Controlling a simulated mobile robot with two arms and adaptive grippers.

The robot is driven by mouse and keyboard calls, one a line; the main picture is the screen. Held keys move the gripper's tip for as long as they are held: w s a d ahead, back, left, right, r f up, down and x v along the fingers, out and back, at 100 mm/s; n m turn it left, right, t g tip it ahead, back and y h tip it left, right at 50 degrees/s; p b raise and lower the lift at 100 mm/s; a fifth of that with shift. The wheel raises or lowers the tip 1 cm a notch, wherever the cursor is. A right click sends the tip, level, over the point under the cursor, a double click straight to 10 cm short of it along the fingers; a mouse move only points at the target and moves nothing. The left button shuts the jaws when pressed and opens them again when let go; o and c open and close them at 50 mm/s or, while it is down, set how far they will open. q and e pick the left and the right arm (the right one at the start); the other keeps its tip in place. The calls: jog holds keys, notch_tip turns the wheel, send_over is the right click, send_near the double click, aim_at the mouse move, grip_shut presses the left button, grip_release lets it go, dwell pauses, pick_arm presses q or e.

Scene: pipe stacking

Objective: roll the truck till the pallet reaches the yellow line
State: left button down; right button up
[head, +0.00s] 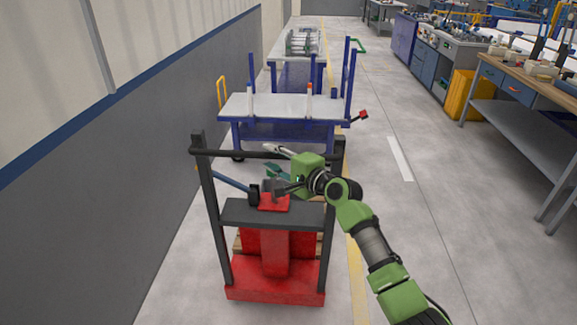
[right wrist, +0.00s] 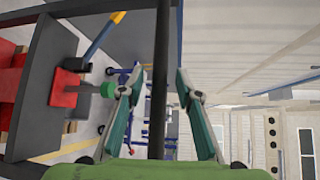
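The truck is a red pallet truck (head: 275,290) with a dark upright frame and a black crossbar (head: 228,153) in the head view. Wood edges of the pallet (head: 237,243) show low behind its red body; most of the pallet is hidden. A yellow line (head: 356,275) runs along the floor on the truck's right. My right gripper (head: 275,160) is at the crossbar. In the right wrist view its fingers (right wrist: 162,100) stand apart on both sides of the black bar (right wrist: 160,70), with gaps visible. My left gripper is in neither view.
A blue trolley (head: 283,108) with a grey top and posts stands close beyond the truck. A grey wall (head: 100,190) runs along the left. Workbenches (head: 525,95) and a yellow bin (head: 470,95) are at the right. The floor (head: 430,215) between is clear.

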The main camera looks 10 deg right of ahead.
jog(key=v, duration=0.8)
jog(key=shift+s+d, duration=0.2)
jog(key=shift+s, duration=0.15)
